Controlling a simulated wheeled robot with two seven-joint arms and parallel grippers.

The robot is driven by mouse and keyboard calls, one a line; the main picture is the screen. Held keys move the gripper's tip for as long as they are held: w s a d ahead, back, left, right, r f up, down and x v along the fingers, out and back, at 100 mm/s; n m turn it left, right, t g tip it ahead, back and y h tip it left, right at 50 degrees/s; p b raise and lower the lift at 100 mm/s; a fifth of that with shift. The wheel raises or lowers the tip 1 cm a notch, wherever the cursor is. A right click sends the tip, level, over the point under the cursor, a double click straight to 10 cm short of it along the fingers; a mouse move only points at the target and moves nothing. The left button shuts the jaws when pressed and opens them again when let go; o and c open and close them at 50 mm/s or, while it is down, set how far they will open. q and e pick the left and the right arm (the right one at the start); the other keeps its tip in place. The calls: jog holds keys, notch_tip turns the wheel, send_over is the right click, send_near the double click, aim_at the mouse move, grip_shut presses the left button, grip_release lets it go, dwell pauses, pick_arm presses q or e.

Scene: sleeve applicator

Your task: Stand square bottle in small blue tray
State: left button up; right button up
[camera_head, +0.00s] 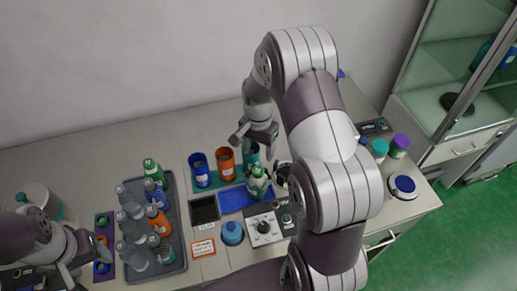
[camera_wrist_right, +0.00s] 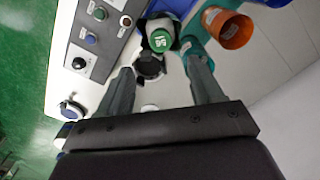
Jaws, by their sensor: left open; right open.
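A clear bottle with a green cap (camera_head: 257,182) stands upright at the right end of the small blue tray (camera_head: 232,200). Its base appears to be inside the tray. In the right wrist view its green cap (camera_wrist_right: 160,41) shows from above, beyond the fingertips. My right gripper (camera_head: 257,136) is open and empty, behind and above the bottle, apart from it; its spread fingers also show in the right wrist view (camera_wrist_right: 160,82). My left gripper (camera_head: 72,258) is open at the lower left, beside the grey bottle tray, far from the blue tray.
A grey tray (camera_head: 178,215) holds several clear bottles and coloured ones. Blue and orange cups (camera_head: 226,163) stand behind the blue tray. A control box (camera_head: 264,228) and a blue-capped container (camera_head: 232,232) are in front. Jars (camera_head: 398,146) stand at the right.

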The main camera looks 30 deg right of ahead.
jog(key=s+a+r+n+t+b, duration=0.1)
jog(key=s+a+r+n+b, duration=0.2)
jog(key=s+a+n, duration=0.6)
jog(key=s+r+n, duration=0.1)
jog(key=s+n, duration=0.1)
jog(key=s, duration=0.2)
jog(key=shift+s+a+r+n, duration=0.2)
jog(key=shift+s+a+n, duration=0.05)
jog(key=shift+a+n, duration=0.15)
jog(key=shift+w+d, duration=0.1)
